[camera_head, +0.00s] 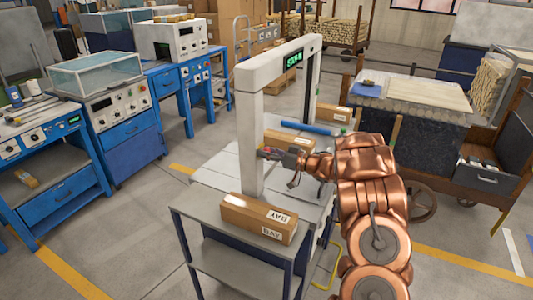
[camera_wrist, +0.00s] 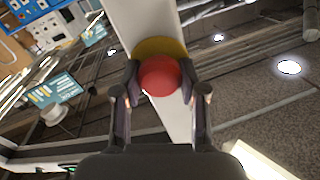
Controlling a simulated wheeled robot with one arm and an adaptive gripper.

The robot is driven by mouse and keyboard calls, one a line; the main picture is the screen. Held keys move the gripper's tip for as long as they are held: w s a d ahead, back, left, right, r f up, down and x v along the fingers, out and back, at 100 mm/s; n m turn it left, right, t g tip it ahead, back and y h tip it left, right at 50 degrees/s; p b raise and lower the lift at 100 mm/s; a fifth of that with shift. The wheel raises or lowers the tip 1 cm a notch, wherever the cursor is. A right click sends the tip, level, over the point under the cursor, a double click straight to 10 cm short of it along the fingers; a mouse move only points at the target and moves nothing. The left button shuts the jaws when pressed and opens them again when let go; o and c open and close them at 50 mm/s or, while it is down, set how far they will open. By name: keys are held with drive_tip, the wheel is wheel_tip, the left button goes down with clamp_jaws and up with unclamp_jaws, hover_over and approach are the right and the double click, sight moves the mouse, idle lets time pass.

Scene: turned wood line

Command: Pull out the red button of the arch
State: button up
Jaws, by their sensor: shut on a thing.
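The white arch (camera_head: 252,125) stands over a grey table, with a dark display with green characters (camera_head: 294,60) on its top beam. In the wrist view the red button (camera_wrist: 160,77) is a round knob on a yellow disc (camera_wrist: 160,47), set on the arch's pale post (camera_wrist: 143,18). My gripper (camera_wrist: 160,74) is shut on the red button, one finger at each side of it. In the head view my gripper (camera_head: 268,153) is at the near post of the arch. The button is too small and covered to make out clearly there.
A cardboard box (camera_head: 259,217) lies on the table's near end, and another box (camera_head: 289,141) lies beyond my gripper. Blue workbenches (camera_head: 120,133) stand at the left. A cart with a pale top (camera_head: 425,92) stands at the right. The floor at front left is clear.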

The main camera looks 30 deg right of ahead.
clamp_jaws()
drive_tip(key=shift+v, duration=0.85)
drive_tip(key=shift+o, duration=2.4)
unclamp_jaws()
drive_tip(key=shift+o, duration=0.9)
drive_tip(key=shift+s, duration=0.1)
drive_tip(key=shift+o, duration=1.4)
drive_tip(key=v, duration=1.2)
